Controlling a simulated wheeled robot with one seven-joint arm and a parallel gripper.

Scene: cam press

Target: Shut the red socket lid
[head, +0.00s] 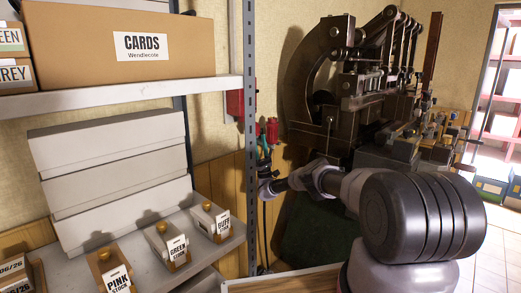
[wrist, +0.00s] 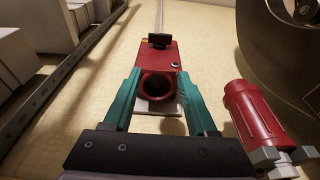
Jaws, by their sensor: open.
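The red socket (wrist: 156,84) is on the wall in the wrist view, its round dark mouth uncovered. Its red lid (wrist: 160,58) appears raised above the mouth, with a black catch at its top edge. My gripper (wrist: 158,80) has teal fingers, open and empty, one on each side of the socket in the picture; whether they touch it I cannot tell. In the head view a red housing (head: 236,103) shows partly behind the shelf post, and my gripper (head: 263,150) is just below and right of it. The lid cannot be made out there.
A red plug (wrist: 250,105) with a grey end is close to the right of my gripper, also in the head view (head: 271,131). The metal shelf post (head: 251,160) and loaded shelves are on the left. The dark cam press (head: 335,85) is on the right.

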